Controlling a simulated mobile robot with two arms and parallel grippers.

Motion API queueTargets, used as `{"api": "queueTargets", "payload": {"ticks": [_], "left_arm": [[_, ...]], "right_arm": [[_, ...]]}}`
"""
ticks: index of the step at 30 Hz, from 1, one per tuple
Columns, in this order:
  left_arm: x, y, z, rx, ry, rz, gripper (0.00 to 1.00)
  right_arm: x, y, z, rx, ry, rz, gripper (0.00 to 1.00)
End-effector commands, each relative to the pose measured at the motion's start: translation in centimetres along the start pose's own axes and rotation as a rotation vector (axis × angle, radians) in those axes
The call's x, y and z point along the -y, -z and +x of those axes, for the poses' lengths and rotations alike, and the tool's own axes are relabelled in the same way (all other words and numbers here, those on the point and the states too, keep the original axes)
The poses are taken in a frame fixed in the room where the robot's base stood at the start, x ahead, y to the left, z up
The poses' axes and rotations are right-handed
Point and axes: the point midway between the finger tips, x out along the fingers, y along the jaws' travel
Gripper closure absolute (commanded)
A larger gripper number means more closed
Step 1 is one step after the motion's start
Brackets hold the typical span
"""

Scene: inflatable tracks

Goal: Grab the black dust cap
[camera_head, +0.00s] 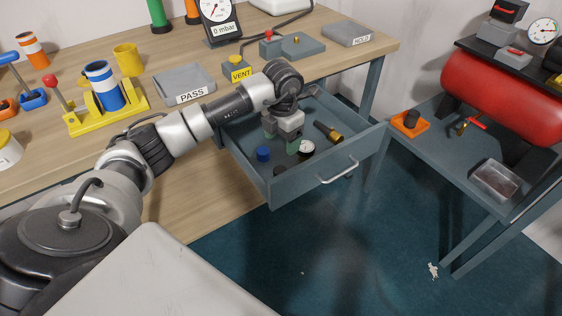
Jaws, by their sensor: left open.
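A small black cap (280,171), which looks like the dust cap, lies in the open grey drawer (290,186) near its front left corner. My left gripper (281,139) reaches down into the drawer from above. Its jaws are open, and I see nothing between them. The black cap is nearer the drawer front than the fingers and appears apart from them. My right gripper is not in view.
The drawer also holds a blue cap (263,154), a small white-faced gauge (306,148) and a black-and-brass fitting (328,132). The wooden bench (50,165) carries a PASS tray (184,83) and a HOLD tray (347,34). A red tank (500,98) stands right.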

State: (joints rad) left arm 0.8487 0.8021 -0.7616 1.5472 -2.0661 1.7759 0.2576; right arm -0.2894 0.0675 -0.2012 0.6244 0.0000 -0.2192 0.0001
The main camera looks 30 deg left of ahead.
Motion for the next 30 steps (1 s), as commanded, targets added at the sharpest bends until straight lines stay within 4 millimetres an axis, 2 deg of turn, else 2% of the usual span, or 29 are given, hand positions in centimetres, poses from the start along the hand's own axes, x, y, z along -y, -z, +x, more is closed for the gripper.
{"api": "queueTargets", "payload": {"ticks": [6, 12, 17, 24, 30], "left_arm": [[0.1, 0.1, 3.6, -0.004, 0.002, 0.0, 0.28], [0.1, 0.1, 5.2, -0.002, 0.001, 0.001, 0.28], [0.1, 0.4, 6.4, -0.004, 0.002, 0.001, 0.28], [0.2, 0.8, 9.9, -0.003, 0.002, 0.0, 0.28], [0.2, 0.8, 10.4, -0.001, 0.001, 0.001, 0.28]], "right_arm": [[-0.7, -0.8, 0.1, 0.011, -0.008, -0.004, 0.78], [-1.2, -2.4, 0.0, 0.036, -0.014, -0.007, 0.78], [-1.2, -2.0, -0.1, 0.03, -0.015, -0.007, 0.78], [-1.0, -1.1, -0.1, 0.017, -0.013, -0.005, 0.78], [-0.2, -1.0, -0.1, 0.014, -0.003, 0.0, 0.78]]}}
